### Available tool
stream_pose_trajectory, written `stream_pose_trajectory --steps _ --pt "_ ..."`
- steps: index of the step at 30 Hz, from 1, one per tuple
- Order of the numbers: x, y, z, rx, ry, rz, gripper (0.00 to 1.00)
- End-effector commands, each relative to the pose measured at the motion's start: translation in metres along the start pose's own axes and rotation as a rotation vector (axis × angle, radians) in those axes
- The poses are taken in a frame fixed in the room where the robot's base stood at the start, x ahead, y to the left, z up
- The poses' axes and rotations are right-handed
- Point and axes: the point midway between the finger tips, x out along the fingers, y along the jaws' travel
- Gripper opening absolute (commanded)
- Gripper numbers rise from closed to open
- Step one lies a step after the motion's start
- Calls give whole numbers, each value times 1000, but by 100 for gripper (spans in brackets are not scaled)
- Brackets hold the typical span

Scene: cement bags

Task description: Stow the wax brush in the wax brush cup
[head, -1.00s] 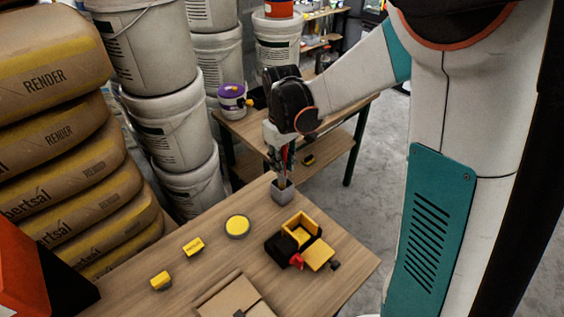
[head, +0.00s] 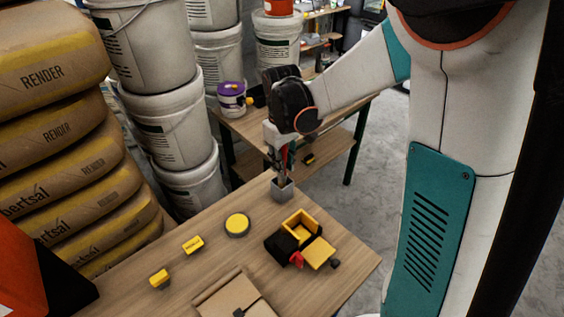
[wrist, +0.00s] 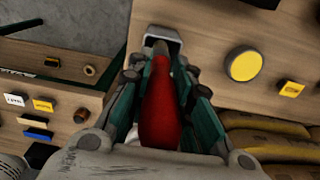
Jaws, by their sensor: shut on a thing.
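The wax brush (wrist: 160,110) has a red handle and a brownish lower end. My gripper (wrist: 162,68) is shut on its handle. In the head view my gripper (head: 282,170) points down over the wax brush cup (head: 283,191), a small grey square cup at the table's far corner. The cup also shows in the wrist view (wrist: 176,39), just beyond the fingertips. The brush's lower end is at the cup's mouth and seems to reach inside. How deep it sits is hidden.
On the wooden table (head: 190,268) lie a round yellow-topped tin (head: 237,225), yellow blocks (head: 193,245), an open black-and-yellow box (head: 300,226) and a cardboard box (head: 232,297). A second table with a purple-and-white tub (head: 232,99) stands behind. Stacked bags (head: 60,150) and buckets line the left.

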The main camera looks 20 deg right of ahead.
Motion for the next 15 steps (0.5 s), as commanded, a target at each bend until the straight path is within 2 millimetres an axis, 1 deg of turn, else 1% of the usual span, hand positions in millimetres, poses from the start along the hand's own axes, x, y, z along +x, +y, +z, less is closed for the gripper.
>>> stream_pose_trajectory --steps 15 --pt "6 0 0 0 0 0 0"
